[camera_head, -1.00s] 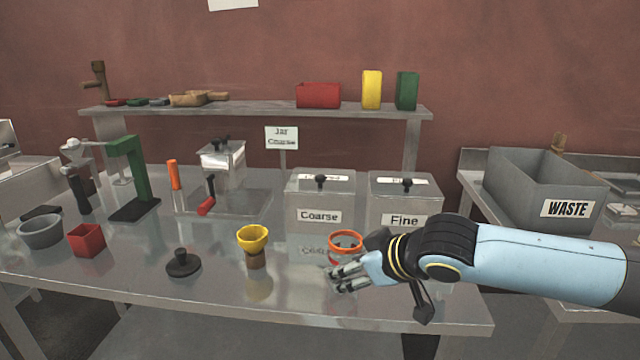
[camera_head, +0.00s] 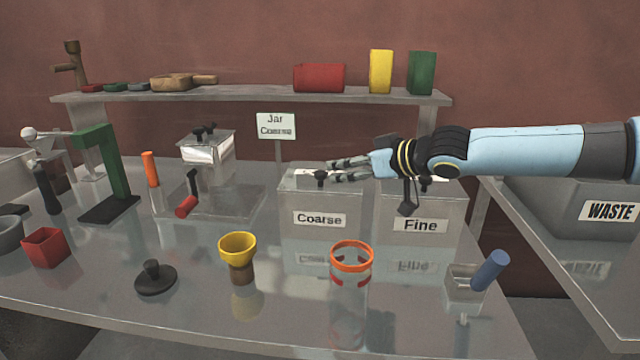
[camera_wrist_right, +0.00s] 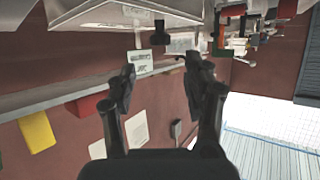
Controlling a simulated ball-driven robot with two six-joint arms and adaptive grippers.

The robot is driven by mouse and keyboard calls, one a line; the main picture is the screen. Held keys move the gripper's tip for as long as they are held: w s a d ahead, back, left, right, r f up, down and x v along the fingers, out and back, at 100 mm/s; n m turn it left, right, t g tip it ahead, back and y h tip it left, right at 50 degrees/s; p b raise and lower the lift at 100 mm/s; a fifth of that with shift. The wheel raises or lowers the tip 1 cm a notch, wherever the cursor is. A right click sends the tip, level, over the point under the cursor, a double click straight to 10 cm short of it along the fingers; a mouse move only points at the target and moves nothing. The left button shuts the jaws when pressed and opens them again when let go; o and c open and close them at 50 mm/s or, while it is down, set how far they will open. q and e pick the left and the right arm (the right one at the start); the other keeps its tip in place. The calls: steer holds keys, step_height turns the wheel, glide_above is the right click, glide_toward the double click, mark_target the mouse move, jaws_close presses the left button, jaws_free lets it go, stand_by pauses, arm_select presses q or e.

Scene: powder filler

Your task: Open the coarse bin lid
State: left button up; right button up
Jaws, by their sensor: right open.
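The Coarse bin (camera_head: 318,240) is a grey box with a "Coarse" label, standing mid-table. Its lid carries a dark knob (camera_head: 320,178), and the lid looks closed. My right gripper (camera_head: 340,170) reaches in from the right at lid height, its fingertips just right of the knob. Whether they touch it cannot be told from the head view. In the right wrist view my right gripper (camera_wrist_right: 162,76) is open and empty, with a dark knob (camera_wrist_right: 159,35) beyond the gap between its fingertips. My left gripper is not in view.
The Fine bin (camera_head: 420,236) stands right beside the Coarse bin, under my right forearm. A sign (camera_head: 276,126) stands behind. A yellow funnel (camera_head: 238,246), an orange-rimmed clear jar (camera_head: 352,254) and a blue-handled scoop (camera_head: 490,270) are in front. The waste bin (camera_head: 575,195) is at right.

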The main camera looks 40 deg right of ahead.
mark_target(318, 171)
steer(key=b+x, duration=0.1)
steer(key=b, duration=0.1)
steer(key=b+x, duration=0.2)
steer(key=shift+f, duration=0.35)
steer(key=b+x, duration=0.2)
steer(key=x, duration=0.1)
steer(key=shift+w+d, duration=0.1)
steer(key=shift+w, duration=0.25)
steer(key=shift+w+f+b, duration=0.15)
steer(key=shift+w+b, duration=0.15)
steer(key=shift+w, duration=0.45)
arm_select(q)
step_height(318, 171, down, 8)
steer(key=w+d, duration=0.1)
arm_select(e)
jaws_close()
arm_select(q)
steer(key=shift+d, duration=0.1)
